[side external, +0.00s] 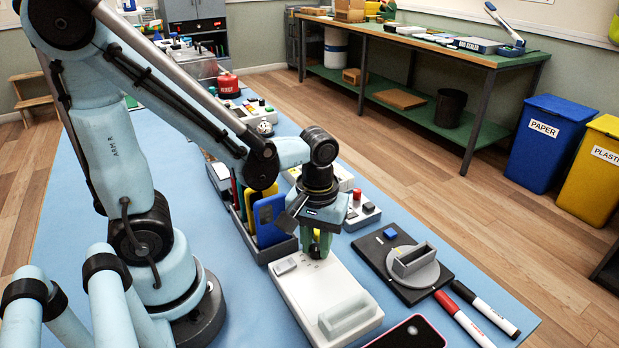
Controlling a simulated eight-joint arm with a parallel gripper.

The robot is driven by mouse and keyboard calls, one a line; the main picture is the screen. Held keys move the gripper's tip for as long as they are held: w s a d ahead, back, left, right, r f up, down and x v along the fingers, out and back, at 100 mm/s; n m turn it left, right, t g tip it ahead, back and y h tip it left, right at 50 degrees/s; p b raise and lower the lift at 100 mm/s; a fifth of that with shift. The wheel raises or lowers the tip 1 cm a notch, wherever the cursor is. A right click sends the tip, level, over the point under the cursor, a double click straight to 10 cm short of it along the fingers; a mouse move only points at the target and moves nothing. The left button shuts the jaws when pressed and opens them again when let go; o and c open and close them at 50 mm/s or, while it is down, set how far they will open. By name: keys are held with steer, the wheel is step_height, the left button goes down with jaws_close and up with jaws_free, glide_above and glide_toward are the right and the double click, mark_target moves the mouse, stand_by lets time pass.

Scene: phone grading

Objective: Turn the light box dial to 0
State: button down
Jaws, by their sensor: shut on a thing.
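The light box (290,290) appears to be the pale grey-white slab lying on the blue mat in front of my arm. It has a small switch at its back left and a raised grey bar near its front end. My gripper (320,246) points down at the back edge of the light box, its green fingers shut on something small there. That is where the dial appears to be, but the fingers hide it. I cannot read the dial's mark or number.
A rack (266,251) holding a blue phone stands close left of my gripper. To the right are a small button box (362,214), a black plate (440,277) with a round grey slotted holder, and two markers (485,308). A pink-edged phone (411,334) lies in front.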

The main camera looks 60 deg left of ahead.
mark_target(316, 247)
steer(key=shift+n, duration=0.6)
steer(key=c, duration=0.9)
jaws_free()
steer(key=shift+c, duration=0.2)
steer(key=shift+r, duration=0.1)
step_height(316, 247, up, 12)
